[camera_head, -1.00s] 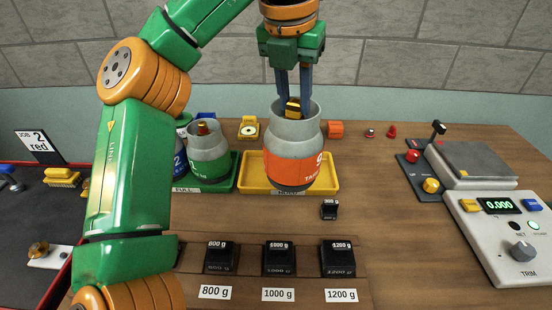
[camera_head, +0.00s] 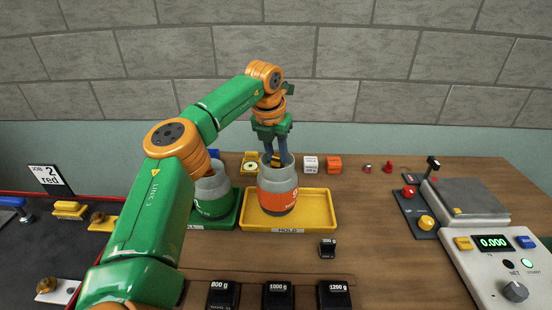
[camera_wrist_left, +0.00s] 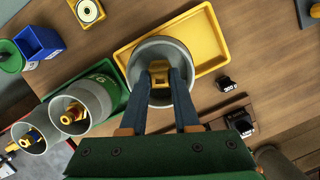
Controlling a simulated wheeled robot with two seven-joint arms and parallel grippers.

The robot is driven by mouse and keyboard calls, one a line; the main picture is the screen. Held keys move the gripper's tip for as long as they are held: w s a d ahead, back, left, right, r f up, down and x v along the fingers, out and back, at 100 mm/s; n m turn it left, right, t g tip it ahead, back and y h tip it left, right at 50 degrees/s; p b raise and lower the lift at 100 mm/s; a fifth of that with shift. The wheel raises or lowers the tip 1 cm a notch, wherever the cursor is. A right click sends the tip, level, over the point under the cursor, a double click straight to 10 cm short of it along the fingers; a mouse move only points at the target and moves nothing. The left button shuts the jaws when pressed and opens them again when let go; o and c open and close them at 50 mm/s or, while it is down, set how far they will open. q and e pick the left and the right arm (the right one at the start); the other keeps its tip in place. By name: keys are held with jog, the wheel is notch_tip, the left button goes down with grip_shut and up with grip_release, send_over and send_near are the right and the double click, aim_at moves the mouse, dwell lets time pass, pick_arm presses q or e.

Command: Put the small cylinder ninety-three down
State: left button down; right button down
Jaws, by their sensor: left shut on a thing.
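The small cylinder (camera_head: 278,190) is grey with an orange-red label and dark base. My left gripper (camera_head: 276,160) points down into its collar and is shut on the yellow valve inside; in the left wrist view the fingertips (camera_wrist_left: 160,74) hold that valve within the collar (camera_wrist_left: 136,76). The cylinder is upright over the left part of the yellow HOLD tray (camera_head: 320,208); I cannot tell whether its base touches the tray. The number on the label is not readable. My right gripper is not in view.
A green tray (camera_head: 236,214) with grey-and-green cylinders (camera_head: 212,196) adjoins on the left. A small black weight (camera_head: 327,248) stands in front of the yellow tray, and weights (camera_head: 278,293) line the front. The scale (camera_head: 468,200) reads 0.000. The yellow tray's right part is empty.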

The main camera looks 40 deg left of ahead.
aim_at(275, 164)
pick_arm(q)
jog(key=shift+w+a+f, duration=0.1)
jog(key=shift+a+f, duration=0.15)
jog(key=shift+a, duration=0.05)
notch_tip(275, 164, down, 2)
jog(key=shift+f+p, duration=0.1)
jog(key=shift+p, duration=0.55)
jog(key=shift+f, duration=0.45)
jog(key=c, duration=1.1)
grip_release()
jog(key=shift+f, duration=0.15)
jog(key=o, duration=0.5)
jog(key=shift+d, duration=0.15)
jog(key=shift+c, duration=0.2)
jog(key=shift+r, duration=0.25)
